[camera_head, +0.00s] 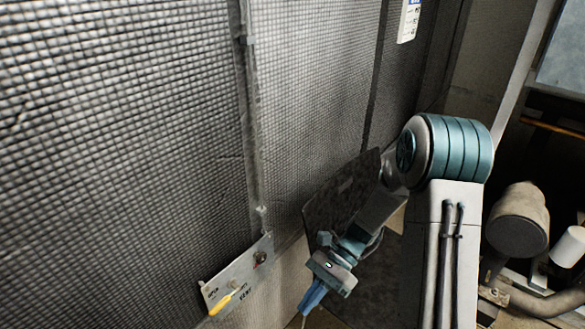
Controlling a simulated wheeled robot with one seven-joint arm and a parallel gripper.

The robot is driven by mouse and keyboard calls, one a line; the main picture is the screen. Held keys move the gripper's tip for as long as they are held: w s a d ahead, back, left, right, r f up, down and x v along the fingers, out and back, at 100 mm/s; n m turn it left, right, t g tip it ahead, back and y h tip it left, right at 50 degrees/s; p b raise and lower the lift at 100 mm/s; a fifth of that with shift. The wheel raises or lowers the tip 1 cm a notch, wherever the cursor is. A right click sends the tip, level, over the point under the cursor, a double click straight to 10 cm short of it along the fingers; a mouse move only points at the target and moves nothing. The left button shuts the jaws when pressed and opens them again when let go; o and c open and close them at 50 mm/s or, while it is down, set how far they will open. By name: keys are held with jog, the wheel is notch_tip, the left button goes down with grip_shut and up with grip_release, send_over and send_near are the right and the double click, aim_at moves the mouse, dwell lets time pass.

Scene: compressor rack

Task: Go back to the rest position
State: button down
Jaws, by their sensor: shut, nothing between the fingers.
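My gripper (309,301) hangs at the lower middle of the head view, pointing down, with its blue fingers close together and nothing seen between them. It is to the right of a small metal panel (239,276) and apart from it in the picture. The panel carries a yellow-handled lever (229,299), a dark round knob or switch (260,257) and printed labels, one reading like "OPEN". My arm reaches in from the right, bent at a teal joint.
A large grey mesh wall (120,120) fills the left and middle. A dark flat plate (340,195) stands behind my forearm. Pipes and a cylindrical tank (518,218) are at the right. A white sign (409,20) hangs at the top.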

jog(key=s+d+r+n+t+h+p, duration=0.2)
jog(key=d+r+n+t+h, duration=0.2)
jog(key=r, duration=0.6)
jog(key=s+d+r+n+t+h+p, duration=0.2)
jog(key=s+d+r+n+t+h, duration=0.1)
jog(key=d+r+n+t, duration=0.4)
notch_tip(320, 180, up, 4)
jog(key=shift+s+d+f+n+h, duration=0.2)
jog(key=shift+n+h, duration=0.3)
jog(key=shift+h, duration=0.4)
